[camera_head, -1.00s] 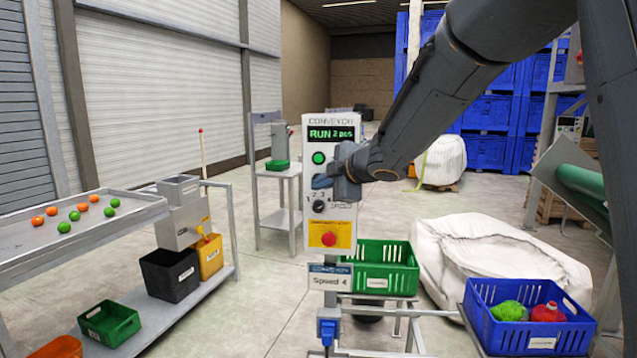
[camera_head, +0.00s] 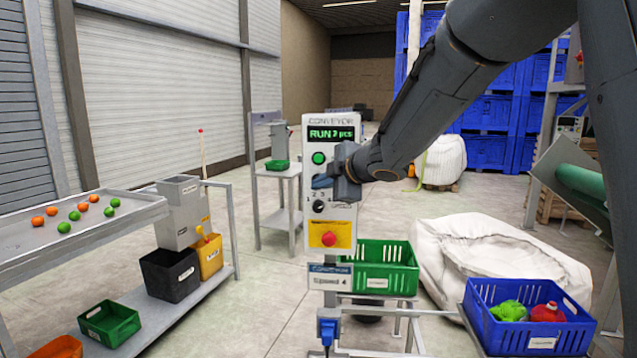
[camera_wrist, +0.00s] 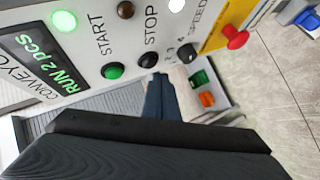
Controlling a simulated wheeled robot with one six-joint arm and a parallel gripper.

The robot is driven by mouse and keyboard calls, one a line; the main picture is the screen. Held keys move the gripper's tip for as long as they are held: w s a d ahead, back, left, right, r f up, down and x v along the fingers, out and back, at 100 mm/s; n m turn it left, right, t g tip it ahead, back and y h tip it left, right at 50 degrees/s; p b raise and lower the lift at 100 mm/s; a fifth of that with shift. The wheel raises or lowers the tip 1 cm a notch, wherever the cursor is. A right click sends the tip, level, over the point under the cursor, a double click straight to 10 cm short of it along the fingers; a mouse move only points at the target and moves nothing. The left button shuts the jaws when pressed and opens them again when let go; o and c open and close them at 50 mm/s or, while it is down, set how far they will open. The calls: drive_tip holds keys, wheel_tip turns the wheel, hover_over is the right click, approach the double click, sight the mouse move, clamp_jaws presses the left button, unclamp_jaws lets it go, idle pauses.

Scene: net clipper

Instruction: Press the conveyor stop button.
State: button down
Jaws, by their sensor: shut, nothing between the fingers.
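The conveyor control panel (camera_head: 343,225) stands upright in the middle of the head view. Its display (camera_wrist: 50,80) reads RUN 2 pcs in the wrist view. The black STOP button (camera_wrist: 148,60) sits between the green START button (camera_wrist: 112,71) and the black speed knob (camera_wrist: 187,52). My gripper (camera_head: 322,182) is shut and empty at the panel's face, below the START button (camera_head: 318,158), and hides the STOP button in the head view. In the wrist view its fingertips (camera_wrist: 156,79) are right by the STOP button; I cannot tell whether they touch it.
A red emergency button (camera_head: 329,239) on a yellow plate is lower on the panel. A green crate (camera_head: 385,279) and a blue crate (camera_head: 530,333) stand to the right. A sorting table (camera_head: 70,255) with several balls is at left. Open floor lies between.

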drive_tip(key=shift+w, duration=0.1)
idle(0.3)
drive_tip(key=shift+w+p, duration=0.3)
drive_tip(key=shift+w, duration=0.05)
drive_tip(key=shift+w+d, duration=0.1)
drive_tip(key=shift+w, duration=0.3)
idle(0.8)
drive_tip(key=shift+s, duration=0.85)
drive_tip(key=shift+s+a+b, duration=0.2)
drive_tip(key=shift+s, duration=1.05)
drive_tip(key=shift+s+a+b, duration=0.15)
drive_tip(key=shift+s+a, duration=0.05)
drive_tip(key=shift+s, duration=1.05)
